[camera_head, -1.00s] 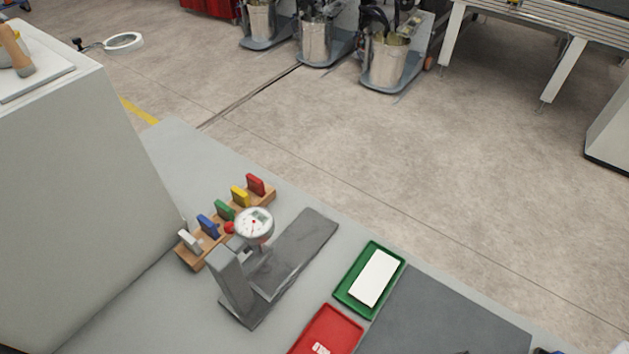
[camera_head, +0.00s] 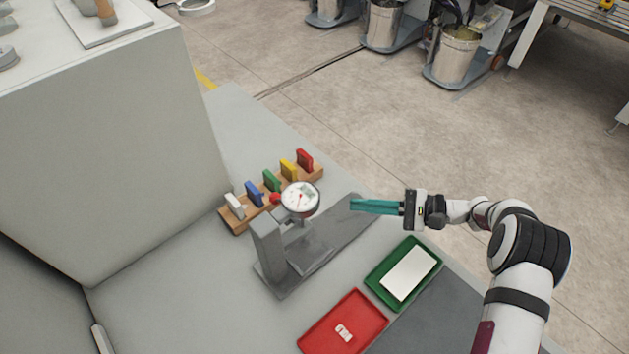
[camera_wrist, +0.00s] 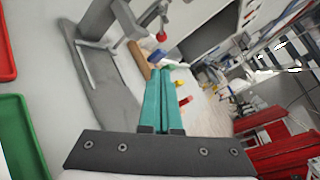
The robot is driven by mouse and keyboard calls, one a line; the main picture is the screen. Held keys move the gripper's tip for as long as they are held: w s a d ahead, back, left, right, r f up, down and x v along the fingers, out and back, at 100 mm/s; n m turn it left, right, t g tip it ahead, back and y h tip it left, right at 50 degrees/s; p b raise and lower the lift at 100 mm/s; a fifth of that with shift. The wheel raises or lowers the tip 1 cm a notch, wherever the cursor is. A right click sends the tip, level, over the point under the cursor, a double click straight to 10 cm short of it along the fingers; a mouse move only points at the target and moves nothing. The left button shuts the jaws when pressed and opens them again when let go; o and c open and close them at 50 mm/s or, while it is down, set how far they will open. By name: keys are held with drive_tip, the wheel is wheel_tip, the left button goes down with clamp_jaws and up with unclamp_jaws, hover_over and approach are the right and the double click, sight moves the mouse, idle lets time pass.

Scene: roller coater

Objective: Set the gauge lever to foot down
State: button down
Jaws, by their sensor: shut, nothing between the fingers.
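The dial gauge (camera_head: 300,198) has a round white face and is mounted on a grey stand (camera_head: 268,245) with a flat dark grey base. Its lever ends in a red ball knob (camera_head: 275,197) at the left of the dial; the knob also shows in the wrist view (camera_wrist: 161,37). The gap between the gauge's foot and the base is too small to judge. My gripper (camera_head: 353,204) has teal fingers, shut and empty, to the right of the dial and apart from it, pointing left. In the wrist view the fingers (camera_wrist: 160,72) point toward the gauge.
A wooden rack (camera_head: 235,219) with several coloured tabs stands behind the gauge. A green tray (camera_head: 374,283) with a white block (camera_head: 409,272) and a red tray (camera_head: 315,338) lie in front. A large grey cabinet (camera_head: 120,160) stands at the left.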

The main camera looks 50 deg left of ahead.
drive_tip(key=shift+a+f+y, duration=0.5)
drive_tip(key=shift+a+f, duration=0.15)
drive_tip(key=shift+f, duration=0.35)
drive_tip(key=x, duration=1)
drive_tip(key=shift+s, duration=0.2)
drive_tip(key=s+r, duration=0.1)
drive_tip(key=s+a+r, duration=0.1)
drive_tip(key=s, duration=0.1)
drive_tip(key=shift+s, duration=0.1)
